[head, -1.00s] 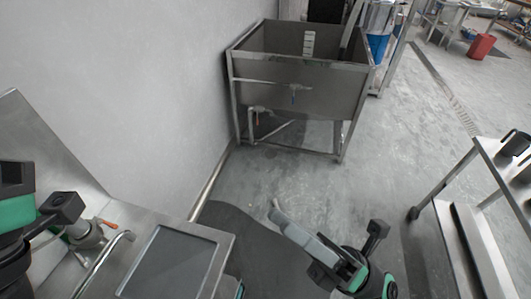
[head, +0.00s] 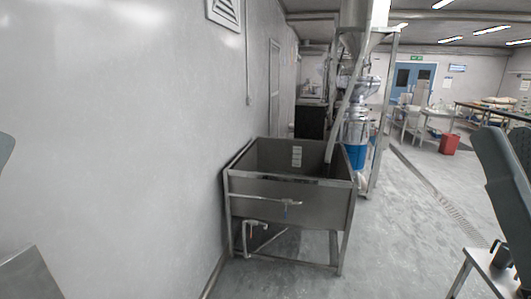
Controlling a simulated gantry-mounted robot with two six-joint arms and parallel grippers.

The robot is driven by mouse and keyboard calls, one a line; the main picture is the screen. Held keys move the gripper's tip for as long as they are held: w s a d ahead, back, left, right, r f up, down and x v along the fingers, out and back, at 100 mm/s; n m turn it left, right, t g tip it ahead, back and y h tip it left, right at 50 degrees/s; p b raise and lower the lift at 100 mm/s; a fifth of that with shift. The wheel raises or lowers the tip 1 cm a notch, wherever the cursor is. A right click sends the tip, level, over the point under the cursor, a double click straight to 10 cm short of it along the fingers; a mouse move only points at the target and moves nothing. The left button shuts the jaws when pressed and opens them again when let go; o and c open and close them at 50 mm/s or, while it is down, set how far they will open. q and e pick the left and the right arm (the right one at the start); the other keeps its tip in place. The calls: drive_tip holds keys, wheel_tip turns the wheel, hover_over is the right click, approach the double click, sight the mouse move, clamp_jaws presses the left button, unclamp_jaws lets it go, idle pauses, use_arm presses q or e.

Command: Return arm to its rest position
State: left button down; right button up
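My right gripper (head: 503,178) is at the right edge in the head view. Its grey finger parts point upward, and the picture edge cuts off the rest, so whether it is open or shut does not show. It appears in front of the right-hand steel table, with nothing visibly held. A small grey sliver at the left edge, likely part of my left gripper (head: 5,150), is nearly all out of frame. Its fingertips and opening cannot be made out.
A steel sink (head: 290,205) stands by the left wall. A steel table (head: 478,262) with a dark container (head: 503,256) is at lower right. A steel surface edge (head: 30,275) is at lower left. Floor between sink and table is clear.

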wheel_tip(320, 180, up, 31)
drive_tip(key=p, duration=2.7)
drive_tip(key=shift+f+p, duration=0.2)
drive_tip(key=shift+p, duration=0.2)
